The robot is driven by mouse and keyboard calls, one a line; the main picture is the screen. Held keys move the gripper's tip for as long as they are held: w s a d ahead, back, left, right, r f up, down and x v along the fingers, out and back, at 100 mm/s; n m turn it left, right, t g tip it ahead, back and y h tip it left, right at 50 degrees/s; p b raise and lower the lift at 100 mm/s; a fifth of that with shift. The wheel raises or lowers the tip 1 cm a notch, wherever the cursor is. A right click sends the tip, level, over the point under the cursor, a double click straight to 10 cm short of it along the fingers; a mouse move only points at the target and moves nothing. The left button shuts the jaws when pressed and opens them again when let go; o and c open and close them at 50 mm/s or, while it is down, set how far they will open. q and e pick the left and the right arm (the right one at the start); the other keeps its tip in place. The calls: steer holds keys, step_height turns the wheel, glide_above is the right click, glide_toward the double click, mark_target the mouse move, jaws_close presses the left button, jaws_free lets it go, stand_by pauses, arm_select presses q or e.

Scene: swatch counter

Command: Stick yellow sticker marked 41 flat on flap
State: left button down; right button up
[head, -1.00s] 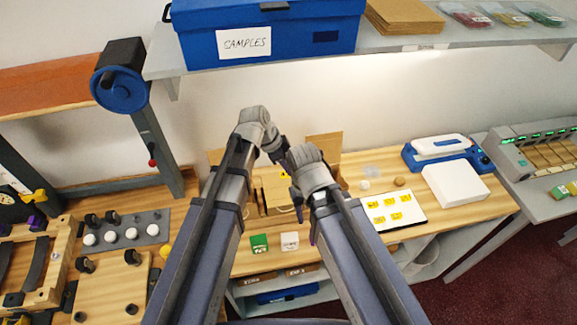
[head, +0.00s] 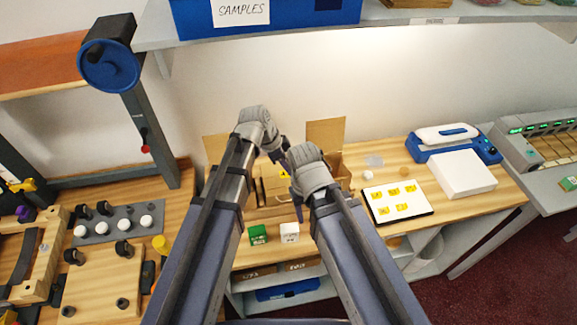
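An open cardboard box (head: 268,198) stands on the wooden counter, partly hidden by my arms. One raised flap (head: 326,132) shows at its back right and another flap (head: 214,148) at its left. A small yellow patch with a dark mark (head: 284,174) shows between my grippers, over the box. I cannot read its number or tell whether it is held or stuck. My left gripper (head: 278,156) is above the box's back part. My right gripper (head: 297,203) points down at the box's right side. The opening of both grippers is too small and hidden to judge.
A white sheet (head: 424,206) with several yellow stickers lies right of the box. A green block (head: 258,234) and a white block (head: 289,232) stand in front. A blue sealer (head: 452,140) is at the right. A blue box (head: 275,14) sits on the shelf above.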

arm_select(q)
steer(key=shift+f+b, duration=0.4)
steer(key=shift+f, duration=0.05)
stand_by(0.8)
steer(key=c, duration=1.6)
jaws_free()
steer(key=c, duration=1.1)
jaws_free()
steer(key=shift+r, duration=0.1)
steer(key=p+v, duration=0.6)
steer(key=v, duration=0.1)
steer(key=shift+r+p, duration=0.1)
steer(key=shift+p, duration=0.3)
steer(key=shift+a+r, duration=0.2)
steer(key=shift+r+p, duration=0.1)
steer(key=shift+p, duration=0.2)
step_height(320, 180, up, 5)
steer(key=p, duration=0.4)
steer(key=shift+p, duration=0.4)
